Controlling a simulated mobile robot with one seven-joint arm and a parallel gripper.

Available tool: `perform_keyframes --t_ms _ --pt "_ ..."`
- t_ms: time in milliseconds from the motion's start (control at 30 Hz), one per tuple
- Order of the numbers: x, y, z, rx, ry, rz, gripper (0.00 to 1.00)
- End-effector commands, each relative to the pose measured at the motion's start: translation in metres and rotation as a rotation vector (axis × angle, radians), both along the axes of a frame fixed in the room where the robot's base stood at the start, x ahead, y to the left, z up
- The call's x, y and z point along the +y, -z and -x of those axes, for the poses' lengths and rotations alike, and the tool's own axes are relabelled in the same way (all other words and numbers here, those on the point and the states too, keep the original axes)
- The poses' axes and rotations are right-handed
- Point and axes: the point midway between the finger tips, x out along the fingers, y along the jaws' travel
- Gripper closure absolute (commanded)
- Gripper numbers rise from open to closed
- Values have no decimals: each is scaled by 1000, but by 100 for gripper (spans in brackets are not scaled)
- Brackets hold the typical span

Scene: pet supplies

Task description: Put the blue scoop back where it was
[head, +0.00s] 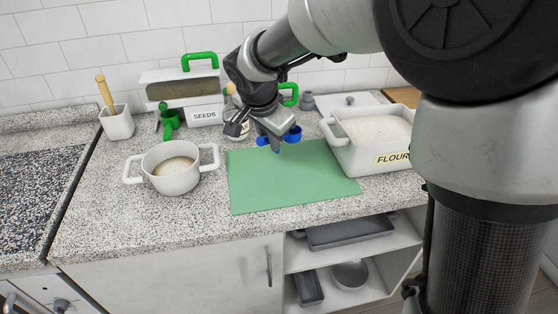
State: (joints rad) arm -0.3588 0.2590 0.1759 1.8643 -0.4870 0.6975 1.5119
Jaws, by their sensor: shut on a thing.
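My gripper (270,138) is at the back of the green mat (290,182), shut on the blue scoop (292,134). The scoop's blue shows on both sides of the fingers. The fingers hide its middle, and I cannot tell whether it touches the mat or hangs just above it. The white flour container (358,160), labelled FLOUR and filled with white flour, stands right of the mat. The seeds container (205,117), labelled SEEDS, stands at the back left with a green handle. A green scoop (169,121) stands in front of it.
A white two-handled pot (171,181) with pale contents stands left of the mat. A small white pot (117,124) with a wooden handle is behind it. A jar (238,127) sits behind my gripper. The mat's front and middle are clear.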

Motion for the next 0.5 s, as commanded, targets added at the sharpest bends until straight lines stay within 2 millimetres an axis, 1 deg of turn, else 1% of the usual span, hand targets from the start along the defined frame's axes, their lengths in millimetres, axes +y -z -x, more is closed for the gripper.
perform_keyframes --t_ms 33,167,333,400,500 --pt "0 12 0 3 -1 2 100" --pt "0 28 0 1 -1 1 100" --pt "-1 57 0 3 0 2 100" --pt "-1 66 0 1 0 2 100" --pt "0 73 0 0 0 0 100"
